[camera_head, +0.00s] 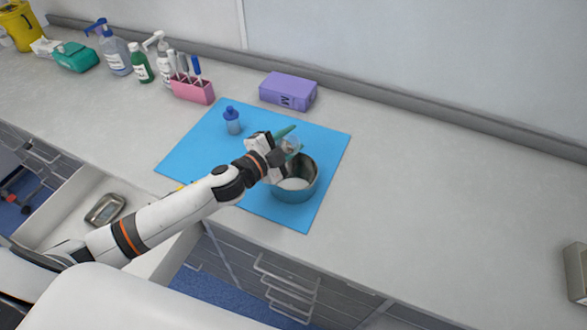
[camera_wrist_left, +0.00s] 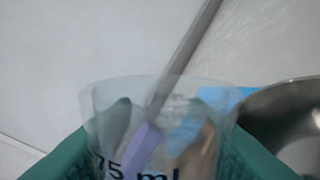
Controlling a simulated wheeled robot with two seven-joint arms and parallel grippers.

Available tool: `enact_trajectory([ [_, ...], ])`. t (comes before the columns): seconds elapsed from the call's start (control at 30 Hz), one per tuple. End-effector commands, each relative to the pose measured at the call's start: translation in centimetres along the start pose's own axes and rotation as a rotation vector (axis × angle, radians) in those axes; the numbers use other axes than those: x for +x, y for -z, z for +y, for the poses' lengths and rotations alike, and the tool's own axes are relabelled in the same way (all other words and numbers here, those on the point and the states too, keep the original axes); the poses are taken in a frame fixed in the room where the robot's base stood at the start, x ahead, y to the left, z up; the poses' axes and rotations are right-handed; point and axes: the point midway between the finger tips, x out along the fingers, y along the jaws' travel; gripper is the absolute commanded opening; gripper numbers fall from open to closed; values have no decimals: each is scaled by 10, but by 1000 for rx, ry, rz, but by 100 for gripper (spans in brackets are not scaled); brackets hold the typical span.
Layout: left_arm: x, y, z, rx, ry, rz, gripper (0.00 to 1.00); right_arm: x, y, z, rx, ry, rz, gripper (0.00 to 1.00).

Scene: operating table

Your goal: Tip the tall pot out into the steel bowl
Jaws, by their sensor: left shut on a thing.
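The tall pot (camera_head: 291,145) is a clear cup with "75 ml" printed on it in the left wrist view (camera_wrist_left: 108,115). My left gripper (camera_head: 288,142), with green fingertips, is shut on it, one finger on each side. It is held above the back left of the steel bowl (camera_head: 293,192), which stands on the blue mat. The bowl's rim shows at the right of the wrist view (camera_wrist_left: 290,100). I cannot make out the pot's exact tilt or any contents. The bowl has a pale inside bottom. My right gripper is not in view.
A small blue-capped bottle (camera_head: 232,122) stands on the blue mat (camera_head: 200,150). A purple box (camera_head: 288,92) and a pink holder with pens (camera_head: 193,92) are behind it. Several bottles stand further left. An open drawer with a metal dish (camera_head: 105,209) is at front left.

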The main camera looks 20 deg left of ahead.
Motion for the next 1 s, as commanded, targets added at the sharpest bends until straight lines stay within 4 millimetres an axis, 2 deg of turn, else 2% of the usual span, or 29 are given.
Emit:
enact_trajectory([
  [1.0, 0, -2, 1, 137, 0, 17, 17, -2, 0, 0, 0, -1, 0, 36],
])
